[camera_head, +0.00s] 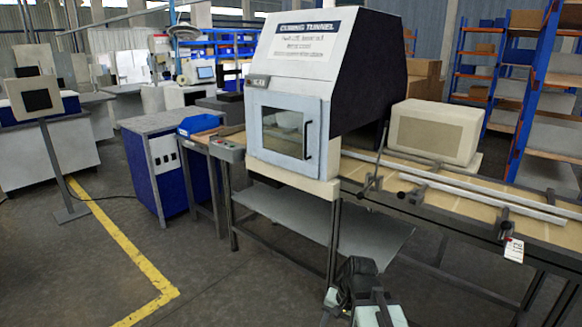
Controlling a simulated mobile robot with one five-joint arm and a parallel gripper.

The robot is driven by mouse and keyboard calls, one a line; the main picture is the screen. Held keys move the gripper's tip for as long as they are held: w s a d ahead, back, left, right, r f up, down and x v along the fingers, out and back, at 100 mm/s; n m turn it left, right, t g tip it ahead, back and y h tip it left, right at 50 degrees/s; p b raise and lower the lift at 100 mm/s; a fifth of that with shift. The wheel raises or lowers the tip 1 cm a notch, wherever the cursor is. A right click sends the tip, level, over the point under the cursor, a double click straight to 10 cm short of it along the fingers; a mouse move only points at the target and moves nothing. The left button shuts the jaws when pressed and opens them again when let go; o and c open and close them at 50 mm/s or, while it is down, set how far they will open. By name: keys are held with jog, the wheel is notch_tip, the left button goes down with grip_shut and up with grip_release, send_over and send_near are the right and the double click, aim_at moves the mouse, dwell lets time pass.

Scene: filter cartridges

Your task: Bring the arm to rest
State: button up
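Part of my arm, grey-green and black, shows at the bottom edge, right of the middle. My gripper (362,268) seems to be its dark upper end, low in front of the conveyor bench. The fingers are not clear, so I cannot tell whether they are open or shut. I see nothing held. No filter cartridge is clearly visible.
A curing tunnel (290,100) with a glazed door stands on the bench. A conveyor (470,190) with metal rails runs right from it. A blue bin (199,124) sits at left. A screen stand (50,150) is further left. Grey floor (215,285) is clear at lower left.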

jog(key=s+d+n+h, duration=0.2)
jog(key=d+n, duration=0.2)
jog(key=d, duration=0.1)
notch_tip(320, 180, up, 15)
jog(key=p, duration=1.5)
jog(key=shift+w+a+f+n, duration=0.2)
jog(key=shift+w+a+n, duration=0.1)
jog(key=shift+a, duration=0.05)
